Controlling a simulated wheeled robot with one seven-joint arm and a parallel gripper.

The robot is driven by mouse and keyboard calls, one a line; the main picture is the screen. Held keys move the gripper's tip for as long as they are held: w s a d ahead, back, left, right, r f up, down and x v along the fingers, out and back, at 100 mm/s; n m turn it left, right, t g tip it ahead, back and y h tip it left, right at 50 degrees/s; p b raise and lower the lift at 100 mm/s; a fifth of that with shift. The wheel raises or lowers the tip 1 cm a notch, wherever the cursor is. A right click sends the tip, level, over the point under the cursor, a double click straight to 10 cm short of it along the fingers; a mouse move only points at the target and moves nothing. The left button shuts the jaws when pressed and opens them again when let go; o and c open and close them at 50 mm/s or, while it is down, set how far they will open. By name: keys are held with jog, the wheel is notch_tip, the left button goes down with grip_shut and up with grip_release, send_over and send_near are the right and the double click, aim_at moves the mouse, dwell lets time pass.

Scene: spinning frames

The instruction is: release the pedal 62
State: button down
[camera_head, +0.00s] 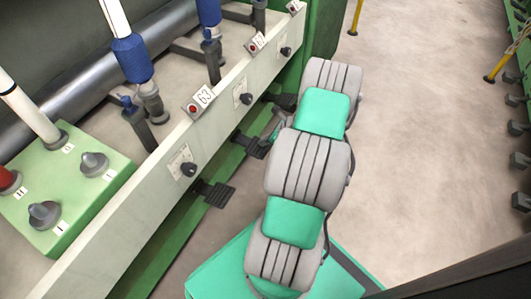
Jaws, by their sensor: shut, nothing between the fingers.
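Pedal 62 (249,145) is a dark ribbed foot pedal low on the green base of the machine, below the panel with label 62 (257,42). Its right end lies close to my gripper (268,136). My gripper is small in view and partly hidden behind my own grey and green arm. It appears shut, with nothing seen in it. I cannot tell whether its tip touches the pedal or is just apart from it, nor whether the pedal is pressed down.
Another pedal (217,193) is nearer, below label 63 (203,97). Black knobs (189,169) stick out of the pale rail (150,205). Blue and white bobbins (132,58) stand behind it. The floor (420,120) to the right is open, up to another machine (518,110).

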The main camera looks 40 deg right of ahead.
dwell(0.4)
jog(key=shift+f+b, duration=0.6)
jog(key=shift+f, duration=0.45)
jog(key=shift+s+d+r+p, duration=0.1)
jog(key=shift+s+r+p, duration=0.15)
jog(key=shift+p, duration=0.05)
jog(key=s+d+r+p, duration=0.2)
jog(key=s+r+p, duration=0.1)
jog(key=s, duration=0.3)
jog(key=shift+s+d+p, duration=0.15)
jog(key=shift+s+p, duration=0.15)
jog(key=shift+p, duration=0.25)
